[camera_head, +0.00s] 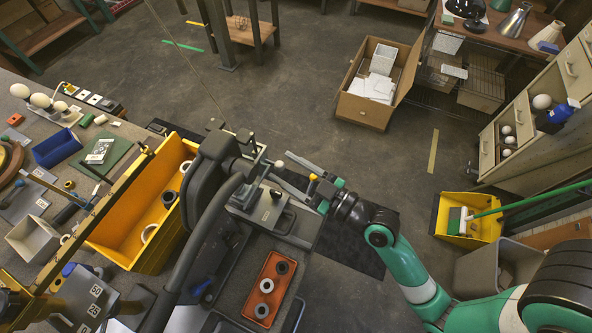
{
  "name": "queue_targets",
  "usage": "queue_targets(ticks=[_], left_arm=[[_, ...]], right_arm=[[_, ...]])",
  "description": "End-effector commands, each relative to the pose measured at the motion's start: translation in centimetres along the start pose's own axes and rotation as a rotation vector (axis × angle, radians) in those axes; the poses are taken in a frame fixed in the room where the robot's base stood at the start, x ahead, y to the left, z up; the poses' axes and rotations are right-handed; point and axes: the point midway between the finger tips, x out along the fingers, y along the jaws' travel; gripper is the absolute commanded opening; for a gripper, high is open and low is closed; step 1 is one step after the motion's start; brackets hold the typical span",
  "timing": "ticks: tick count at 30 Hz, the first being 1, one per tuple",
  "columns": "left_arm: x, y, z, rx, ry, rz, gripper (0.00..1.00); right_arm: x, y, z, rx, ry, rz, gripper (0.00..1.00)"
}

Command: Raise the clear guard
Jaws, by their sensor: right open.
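My right arm, green and black, comes in from the lower right. My right gripper (316,187) is open at the right side of a dark grey bench machine (212,172). It is close to a small yellow-tipped part and a white-knobbed lever (279,164) on the machine's metal plate. I cannot clearly make out the clear guard; thin pale edges beside the gripper may belong to it. I cannot tell whether the gripper touches anything. My left gripper is not in view.
An orange tray (271,290) with several rings lies in front of the machine. A yellow bin (128,222) stands left of it. Open floor lies beyond the machine.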

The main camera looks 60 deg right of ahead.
Motion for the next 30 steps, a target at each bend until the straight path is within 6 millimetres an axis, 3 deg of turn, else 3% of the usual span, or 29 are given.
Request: queue_targets(ticks=[5, 8, 17, 18, 24, 30], left_arm=[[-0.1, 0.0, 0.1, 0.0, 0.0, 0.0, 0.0], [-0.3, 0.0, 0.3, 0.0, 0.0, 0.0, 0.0], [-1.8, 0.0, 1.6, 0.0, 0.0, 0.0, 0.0], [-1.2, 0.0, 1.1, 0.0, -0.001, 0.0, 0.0], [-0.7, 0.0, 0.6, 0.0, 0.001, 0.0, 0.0], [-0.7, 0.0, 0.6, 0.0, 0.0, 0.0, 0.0]], right_arm=[[-0.4, 0.0, 0.2, 0.001, -0.003, 0.0, 0.62], [-1.7, 0.0, 0.4, 0.001, -0.005, 0.002, 0.62], [-9.1, 0.1, 0.4, 0.004, -0.004, 0.01, 0.62], [-9.6, 0.2, 0.0, 0.004, -0.011, 0.007, 0.62], [-11.3, 0.1, 0.0, 0.002, -0.005, 0.002, 0.62], [-11.7, 0.0, -0.1, 0.0, 0.002, 0.0, 0.62]])
